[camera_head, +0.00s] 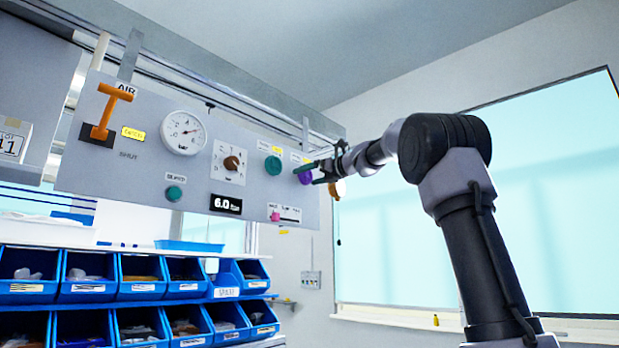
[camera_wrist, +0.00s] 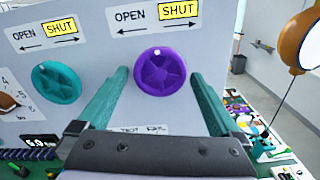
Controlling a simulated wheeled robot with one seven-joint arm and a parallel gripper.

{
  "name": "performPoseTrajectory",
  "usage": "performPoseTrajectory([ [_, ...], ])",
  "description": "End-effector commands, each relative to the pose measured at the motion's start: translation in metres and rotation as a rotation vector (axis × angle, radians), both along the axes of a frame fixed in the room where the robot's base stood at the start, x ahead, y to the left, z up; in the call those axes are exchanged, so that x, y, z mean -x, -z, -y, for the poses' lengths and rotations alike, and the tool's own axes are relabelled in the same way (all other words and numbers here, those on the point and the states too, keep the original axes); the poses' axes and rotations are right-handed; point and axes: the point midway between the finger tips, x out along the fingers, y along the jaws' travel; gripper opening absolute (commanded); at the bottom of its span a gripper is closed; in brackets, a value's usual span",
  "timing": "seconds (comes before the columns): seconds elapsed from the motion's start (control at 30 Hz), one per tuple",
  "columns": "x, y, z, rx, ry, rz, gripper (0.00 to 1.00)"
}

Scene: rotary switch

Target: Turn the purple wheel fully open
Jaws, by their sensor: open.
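The purple wheel (camera_wrist: 160,71) is a round knob on the grey panel, with a small white mark at its top edge. Above it are a label reading OPEN on the left and a yellow SHUT tag (camera_wrist: 177,10) on the right, over a double arrow. The wheel also shows in the head view (camera_head: 305,177), partly covered by my gripper. My gripper (camera_wrist: 163,85) is open, with one green finger on each side of the wheel. I see gaps between fingers and wheel; I cannot tell how deep the fingertips reach.
A teal wheel (camera_wrist: 56,88) with its own OPEN and SHUT labels sits left of the purple one. An orange round thing (camera_wrist: 299,38) is at the right. The panel (camera_head: 140,160) also bears an orange lever (camera_head: 103,120), a gauge (camera_head: 183,132) and a brown knob (camera_head: 232,163). Blue bins (camera_head: 135,285) stand below.

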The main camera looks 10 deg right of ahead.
Motion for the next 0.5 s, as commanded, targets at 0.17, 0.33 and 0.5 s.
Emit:
performPoseTrajectory([
  [0.17, 0.0000, -0.0002, -0.0001, 0.001, 0.000, 0.001, 1.00],
  [0.33, 0.0001, -0.0002, 0.0000, 0.001, 0.000, 0.001, 0.50],
  [0.5, 0.0002, -0.0001, 0.0001, 0.002, 0.000, 0.001, 0.23],
])
